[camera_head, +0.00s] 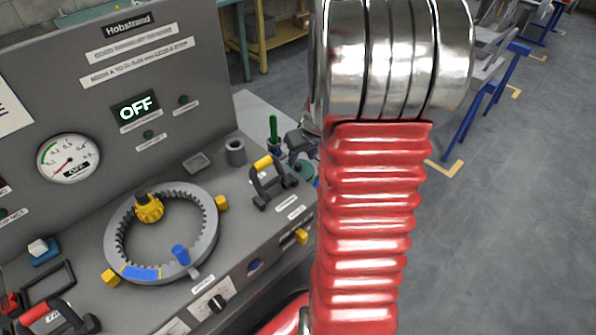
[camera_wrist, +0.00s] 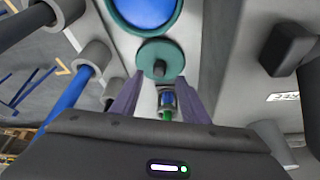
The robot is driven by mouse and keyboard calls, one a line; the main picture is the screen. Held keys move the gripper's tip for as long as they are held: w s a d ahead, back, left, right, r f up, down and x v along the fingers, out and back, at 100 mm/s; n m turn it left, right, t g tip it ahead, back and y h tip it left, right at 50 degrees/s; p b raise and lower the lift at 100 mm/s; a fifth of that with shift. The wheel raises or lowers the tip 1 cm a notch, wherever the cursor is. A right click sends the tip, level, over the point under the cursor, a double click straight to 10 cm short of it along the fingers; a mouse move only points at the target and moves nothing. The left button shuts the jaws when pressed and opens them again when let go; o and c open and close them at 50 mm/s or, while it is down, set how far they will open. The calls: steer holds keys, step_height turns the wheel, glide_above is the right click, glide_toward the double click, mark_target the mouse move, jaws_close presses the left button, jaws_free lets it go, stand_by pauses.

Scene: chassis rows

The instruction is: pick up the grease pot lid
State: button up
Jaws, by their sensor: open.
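The grease pot lid (camera_wrist: 174,52), a teal disc with a small dark knob, lies on a grey surface in the upper middle of the wrist view. Beside it, at the top edge, is a round teal-rimmed pot with a bright blue inside (camera_wrist: 145,10), partly cut off. My gripper (camera_wrist: 160,86) is open, its two fingers apart and pointing toward the lid, with nothing held between them. I cannot tell the exact gap to the lid. In the head view my red arm hides most of this area.
A green-handled tool (camera_head: 273,130) stands upright on the bench; a yellow-topped handle (camera_head: 264,163) is near it. In the wrist view, grey cylinders and a blue rod (camera_wrist: 70,92) lie left, and a dark block (camera_wrist: 288,48) right. A toothed ring (camera_head: 205,233) sits on the bench.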

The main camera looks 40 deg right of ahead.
mark_target(299, 165)
steer(key=shift+x, duration=2.6)
steer(key=shift+d, duration=0.1)
steer(key=shift+c, duration=0.5)
jaws_close()
